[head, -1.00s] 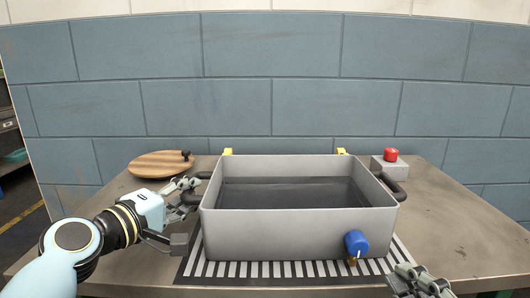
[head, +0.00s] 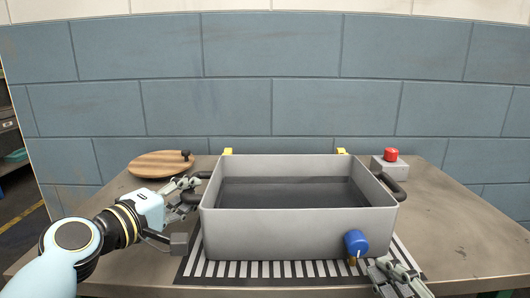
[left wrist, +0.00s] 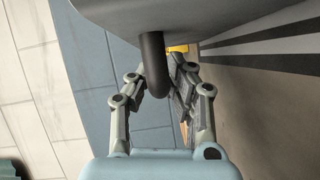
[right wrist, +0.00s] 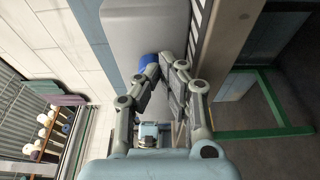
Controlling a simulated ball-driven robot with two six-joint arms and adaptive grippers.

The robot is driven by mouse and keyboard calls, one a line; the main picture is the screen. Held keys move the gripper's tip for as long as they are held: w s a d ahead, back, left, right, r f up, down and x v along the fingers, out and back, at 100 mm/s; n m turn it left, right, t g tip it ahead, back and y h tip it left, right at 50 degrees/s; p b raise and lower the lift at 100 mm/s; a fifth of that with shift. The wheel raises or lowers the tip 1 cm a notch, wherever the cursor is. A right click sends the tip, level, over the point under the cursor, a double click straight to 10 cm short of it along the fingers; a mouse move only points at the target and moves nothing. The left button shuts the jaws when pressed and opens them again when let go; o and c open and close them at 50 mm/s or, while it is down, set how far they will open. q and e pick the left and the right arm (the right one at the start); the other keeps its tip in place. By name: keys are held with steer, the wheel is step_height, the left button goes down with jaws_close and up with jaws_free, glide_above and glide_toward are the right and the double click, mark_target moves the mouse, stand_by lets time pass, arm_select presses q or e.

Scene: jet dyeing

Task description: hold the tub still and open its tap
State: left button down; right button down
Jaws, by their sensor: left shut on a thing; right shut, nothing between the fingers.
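The grey tub (head: 295,235) holds dark liquid and stands on a black-and-white striped mat (head: 190,270). Its tap has a blue knob (head: 356,243) with a white mark, low at the front right; the knob also shows in the right wrist view (right wrist: 149,62). My left gripper (head: 188,188) is shut on the tub's dark left handle (left wrist: 154,70). My right gripper (head: 380,268) is shut and empty, just below and right of the knob. In the right wrist view its fingertips (right wrist: 164,68) overlap the knob; I cannot tell whether they touch it.
A round wooden lid (head: 158,164) with a dark knob lies at the back left. A grey box with a red button (head: 391,154) stands at the back right. Yellow blocks (head: 228,151) show behind the tub.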

steer(key=shift+w, duration=1.2)
steer(key=shift+a+r, duration=0.2)
steer(key=shift+a, duration=0.1)
steer(key=shift+d+r, duration=0.1)
steer(key=shift+r, duration=1)
steer(key=shift+d+r, duration=0.15)
steer(key=shift+d, duration=0.1)
steer(key=s, duration=0.6)
